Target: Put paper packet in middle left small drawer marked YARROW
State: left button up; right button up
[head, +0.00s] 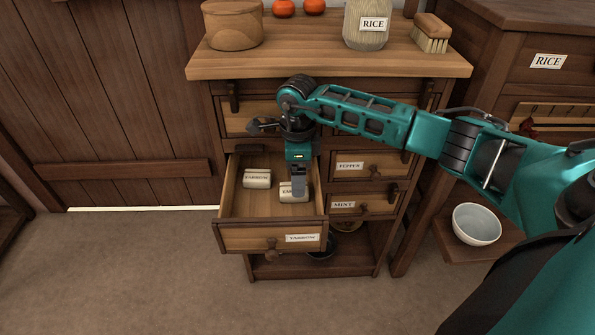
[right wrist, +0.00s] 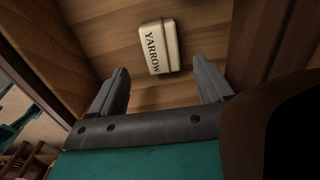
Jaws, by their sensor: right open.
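The drawer marked YARROW (head: 244,236) is pulled open at the left of the chest in the head view. A pale packet labelled YARROW (head: 256,179) lies on its floor at the left. A second pale packet (head: 288,192), its label partly hidden, lies to the right, by my right gripper (head: 299,189). That gripper points down into the drawer, open. In the right wrist view, a packet reading YARROW (right wrist: 159,47) lies on the drawer floor beyond the parted fingers (right wrist: 160,80), with nothing held between them. My left gripper is out of view.
Closed drawers marked PEPPER (head: 349,166) and MINT (head: 342,205) sit right of the open drawer. On the chest top (head: 290,65) stand a round wooden box (head: 232,25), a RICE jar (head: 367,25) and a brush (head: 431,33). A white bowl (head: 476,225) stands at the right.

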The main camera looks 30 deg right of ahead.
jog(key=shift+r+p, duration=0.3)
jog(key=shift+r, duration=0.2)
pick_arm(q)
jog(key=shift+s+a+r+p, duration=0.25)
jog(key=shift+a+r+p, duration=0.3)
jog(key=shift+p, duration=0.4)
pick_arm(e)
notch_tip(320, 180, up, 8)
jog(key=shift+f, duration=0.15)
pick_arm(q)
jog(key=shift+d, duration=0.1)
